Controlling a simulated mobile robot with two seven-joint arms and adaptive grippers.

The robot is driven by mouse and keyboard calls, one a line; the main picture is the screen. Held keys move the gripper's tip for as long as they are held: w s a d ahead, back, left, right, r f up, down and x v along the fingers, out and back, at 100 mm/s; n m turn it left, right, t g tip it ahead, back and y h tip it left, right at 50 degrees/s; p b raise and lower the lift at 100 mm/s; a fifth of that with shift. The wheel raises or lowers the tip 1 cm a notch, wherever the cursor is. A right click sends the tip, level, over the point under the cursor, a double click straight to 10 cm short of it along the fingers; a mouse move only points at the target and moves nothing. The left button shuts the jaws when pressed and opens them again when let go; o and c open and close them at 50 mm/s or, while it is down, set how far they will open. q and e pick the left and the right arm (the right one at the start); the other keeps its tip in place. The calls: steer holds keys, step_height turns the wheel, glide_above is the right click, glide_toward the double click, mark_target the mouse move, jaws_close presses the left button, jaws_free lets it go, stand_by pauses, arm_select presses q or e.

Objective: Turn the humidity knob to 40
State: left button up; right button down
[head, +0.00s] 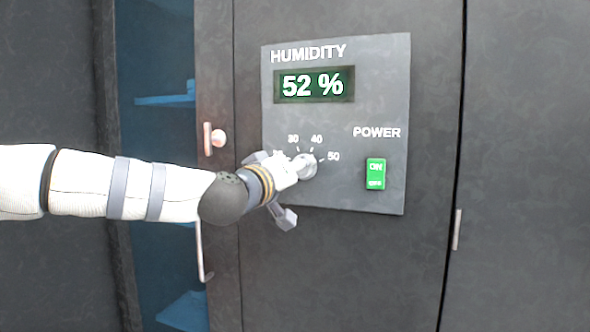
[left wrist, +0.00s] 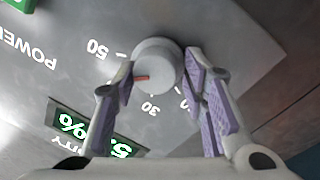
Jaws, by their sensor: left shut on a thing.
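The humidity knob (head: 307,166) is a round grey dial low on the control panel, largely covered by my left gripper (head: 292,172) in the head view. In the left wrist view the knob (left wrist: 158,60) sits between the purple-padded fingers of my left gripper (left wrist: 160,72), which is shut on it. The knob's red mark points left in that view, between the 50 and 30 labels; the 40 label is hidden there, apparently behind a finger. The humidity display (head: 314,85) reads 52 %. My right gripper is not in view.
The grey panel (head: 390,100) also carries a green power switch (head: 375,174), right of the knob. A cabinet door handle (head: 205,250) and a small round knob (head: 218,138) are left of the panel. Blue shelves (head: 165,100) show behind my left arm.

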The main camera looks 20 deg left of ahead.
arm_select(q)
steer(key=shift+d+r+n+t, duration=0.1)
steer(key=shift+n+t, duration=0.05)
steer(key=shift+n, duration=1)
steer(key=shift+d+r+n+t, duration=0.1)
steer(key=shift+n+t, duration=0.05)
steer(key=shift+n, duration=1)
steer(key=shift+r+n, duration=0.1)
steer(key=shift+n, duration=0.2)
steer(key=o, duration=1)
steer(key=shift+o, duration=0.2)
steer(key=shift+d, duration=0.1)
steer(key=shift+f, duration=0.25)
